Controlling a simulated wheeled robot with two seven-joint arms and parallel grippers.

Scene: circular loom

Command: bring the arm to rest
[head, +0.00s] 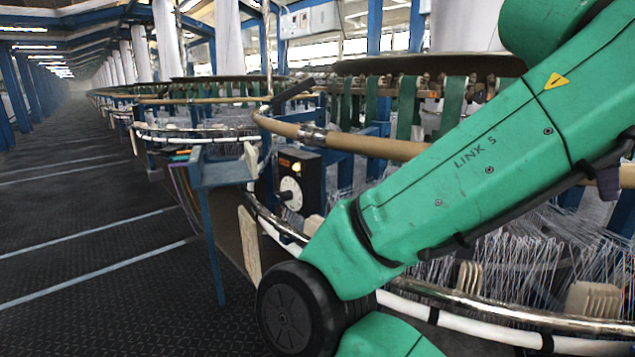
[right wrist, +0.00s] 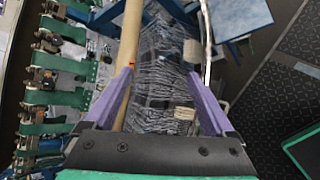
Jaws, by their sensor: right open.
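My right arm, green and marked "LINK 5", crosses the right half of the head view, in front of the circular loom (head: 440,290). Beyond the fingers lie the loom's pale threads (right wrist: 160,75) and a tan tube rail (right wrist: 130,40), which passes close to the left finger. I cannot tell whether they touch. My left gripper is not in view.
A black control box (head: 298,178) with a dial stands on the loom's edge beside my arm. A chrome rail (head: 480,303) and white tube curve below the arm. A blue stand (head: 228,172) is left of the box. The dark aisle floor (head: 90,240) at left is clear.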

